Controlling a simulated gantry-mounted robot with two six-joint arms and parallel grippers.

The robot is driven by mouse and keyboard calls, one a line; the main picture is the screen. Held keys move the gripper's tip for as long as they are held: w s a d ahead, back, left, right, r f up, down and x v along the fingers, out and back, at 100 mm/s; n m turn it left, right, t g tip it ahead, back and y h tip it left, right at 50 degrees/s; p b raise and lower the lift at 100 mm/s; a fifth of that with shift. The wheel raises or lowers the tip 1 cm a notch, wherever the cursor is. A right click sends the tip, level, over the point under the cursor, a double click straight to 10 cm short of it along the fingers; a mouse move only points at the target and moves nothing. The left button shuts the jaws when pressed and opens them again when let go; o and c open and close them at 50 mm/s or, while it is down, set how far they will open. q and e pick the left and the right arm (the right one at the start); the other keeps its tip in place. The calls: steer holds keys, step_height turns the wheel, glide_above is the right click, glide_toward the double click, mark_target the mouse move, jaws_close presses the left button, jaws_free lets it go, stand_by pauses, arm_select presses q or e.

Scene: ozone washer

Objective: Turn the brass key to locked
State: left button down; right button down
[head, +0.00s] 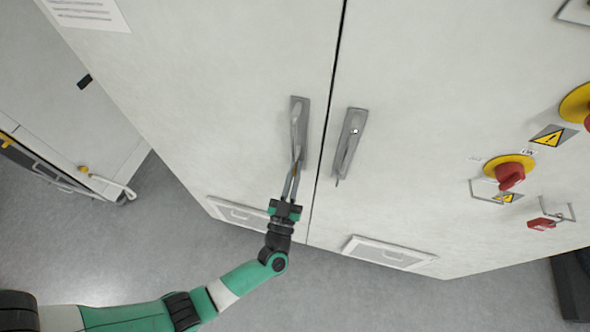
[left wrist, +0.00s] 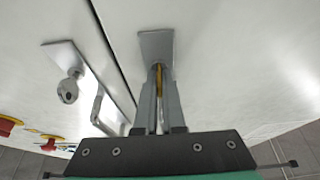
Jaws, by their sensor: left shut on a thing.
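My left gripper (head: 297,166) reaches up to the handle plate (head: 306,103) on the left cabinet door. In the left wrist view its two fingers (left wrist: 158,85) are shut on a narrow brass key (left wrist: 158,76) just below the upper end of the plate (left wrist: 155,44). The fingers hide most of the key, so its turn angle is unclear. In the head view I cannot make out the key. My right gripper is in neither view.
A second handle plate (head: 353,120) is on the right door across the seam. Further right are a red knob on a yellow disc (head: 509,172) and a red padlock (head: 541,224). The grey floor (head: 370,305) is clear.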

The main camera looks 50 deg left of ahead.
arm_select(q)
steer(key=c, duration=1)
jaws_free()
steer(key=v, duration=1.1)
steer(key=shift+s+d+f, duration=0.15)
steer(key=shift+s+f, duration=0.05)
